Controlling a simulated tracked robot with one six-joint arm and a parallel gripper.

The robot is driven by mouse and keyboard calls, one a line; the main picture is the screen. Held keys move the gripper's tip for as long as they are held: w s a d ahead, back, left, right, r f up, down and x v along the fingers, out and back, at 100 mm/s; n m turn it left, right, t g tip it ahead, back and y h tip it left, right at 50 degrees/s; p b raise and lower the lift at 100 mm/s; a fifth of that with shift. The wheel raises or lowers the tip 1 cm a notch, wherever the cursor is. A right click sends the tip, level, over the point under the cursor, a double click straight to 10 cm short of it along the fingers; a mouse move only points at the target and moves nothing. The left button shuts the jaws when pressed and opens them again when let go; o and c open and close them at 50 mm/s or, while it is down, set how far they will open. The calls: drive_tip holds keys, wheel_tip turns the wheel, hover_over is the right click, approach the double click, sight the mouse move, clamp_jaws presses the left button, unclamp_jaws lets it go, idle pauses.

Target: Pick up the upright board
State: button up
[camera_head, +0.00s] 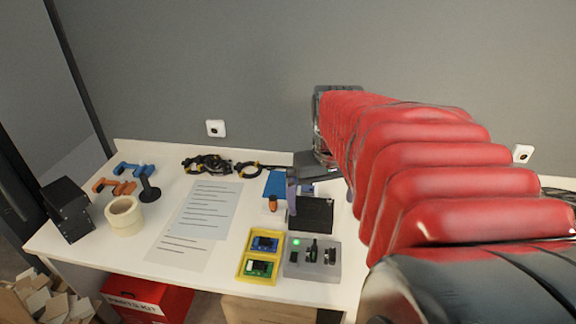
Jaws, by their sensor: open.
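A blue flat piece (276,184) stands or leans near the back middle of the white table; it looks like the upright board, but I cannot tell for sure. An orange-brown knob-like thing (272,203) is in front of it. My gripper (292,190) reaches in from the right, pointing down just right of the blue piece. It is open; its jaws are small and partly hidden, and I cannot tell whether they touch anything. A yellow tray (243,268) holds a blue board (265,244) and a green board (259,268).
A black box-like plate (316,214) and a grey block with a green light (330,268) lie close to my gripper. Papers (205,210), tape rolls (124,214), cables (208,163) and a black box (68,209) are further left. A wall closes the back.

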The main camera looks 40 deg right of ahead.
drive_tip(key=s+d+f+m, duration=0.1)
drive_tip(key=s+d+f, duration=0.1)
drive_tip(key=s+d, duration=0.2)
drive_tip(key=s+d+f+m+g+y, duration=0.1)
drive_tip(key=s+d+f, duration=0.1)
drive_tip(key=d, duration=0.8)
drive_tip(key=s+d+f+m+g, duration=0.1)
drive_tip(key=s+d+f+m, duration=0.1)
drive_tip(key=s+d, duration=0.3)
drive_tip(key=shift+s+d+f, duration=0.15)
drive_tip(key=shift+s+d, duration=0.15)
drive_tip(key=shift+d, duration=0.8)
drive_tip(key=shift+f, duration=0.1)
wheel_tip(320, 180, down, 8)
drive_tip(key=shift+f, duration=0.25)
drive_tip(key=shift+f, duration=0.1)
drive_tip(key=shift+w+a+f, duration=0.1)
drive_tip(key=shift+a+f, duration=0.05)
drive_tip(key=shift+f, duration=2.35)
drive_tip(key=shift+c, duration=0.5)
